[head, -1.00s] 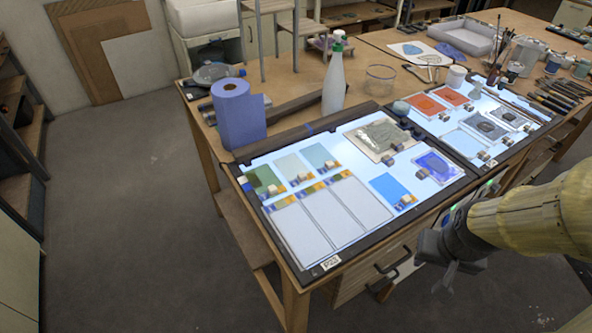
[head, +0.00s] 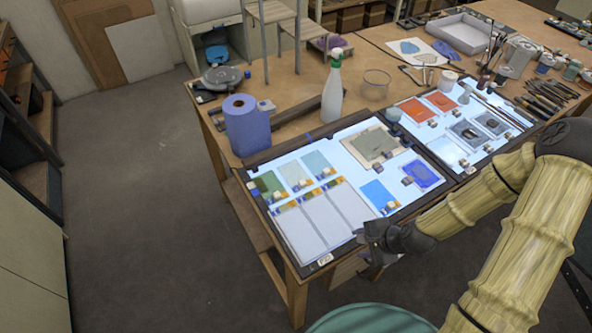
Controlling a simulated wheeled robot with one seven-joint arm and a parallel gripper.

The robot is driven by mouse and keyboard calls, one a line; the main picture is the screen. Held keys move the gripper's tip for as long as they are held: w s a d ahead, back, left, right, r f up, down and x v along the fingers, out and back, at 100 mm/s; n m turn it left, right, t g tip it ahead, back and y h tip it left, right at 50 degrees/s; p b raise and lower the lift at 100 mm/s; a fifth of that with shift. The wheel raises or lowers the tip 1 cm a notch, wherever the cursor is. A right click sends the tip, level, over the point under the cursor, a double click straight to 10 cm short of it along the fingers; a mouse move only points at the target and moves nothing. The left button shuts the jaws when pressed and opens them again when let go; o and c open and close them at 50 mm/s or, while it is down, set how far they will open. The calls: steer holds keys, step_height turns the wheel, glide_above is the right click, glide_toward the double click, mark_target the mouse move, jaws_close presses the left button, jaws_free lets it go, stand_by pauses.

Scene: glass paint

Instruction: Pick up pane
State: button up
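Several glass panes lie on the lit light table (head: 349,160). A green pane (head: 267,185), a pale grey pane (head: 294,173) and a pale teal pane (head: 317,163) sit in a row at its left. A bright blue pane (head: 378,194) lies near the front right, with a deep blue pane (head: 423,174) beside it. A large grey-green pane (head: 376,145) lies at the back. Which pane is meant cannot be told. My gripper (head: 372,240) is at the table's front edge, close to the white sheets. Its fingers are dark and small, so their opening is unclear.
A blue paper roll (head: 247,125), a spray bottle (head: 333,92) and a glass jar (head: 376,84) stand behind the light table. A second light panel (head: 463,120) holds orange and grey panes. Brushes and pots crowd the right. Floor is clear at left.

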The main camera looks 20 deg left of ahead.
steer(key=a+m+y, duration=0.1)
steer(key=a+m, duration=0.1)
steer(key=a+m+t+y, duration=0.1)
steer(key=a+m, duration=0.1)
steer(key=w+a+m+y, duration=0.1)
steer(key=a+m, duration=0.1)
steer(key=shift+a+f+t+p, duration=0.1)
steer(key=shift+t+p, duration=0.3)
steer(key=w+a+r+m+t, duration=0.1)
steer(key=m, duration=0.1)
steer(key=w+r+m+t+y, duration=0.1)
steer(key=m, duration=0.2)
steer(key=w+a+r+m+t+p, duration=0.1)
steer(key=m, duration=0.2)
steer(key=shift+w+a+t, duration=0.2)
steer(key=shift+a+t, duration=0.15)
steer(key=shift+t, duration=0.05)
steer(key=shift+w+r+m+t, duration=0.35)
steer(key=shift+m+t, duration=0.15)
steer(key=shift+m, duration=0.2)
steer(key=shift+f, duration=0.1)
steer(key=b, duration=0.2)
steer(key=shift+w+f+b, duration=0.3)
steer(key=shift+w+b, duration=0.05)
steer(key=shift+w, duration=0.05)
steer(key=w+b, duration=0.1)
steer(key=b, duration=0.2)
steer(key=shift+a, duration=0.15)
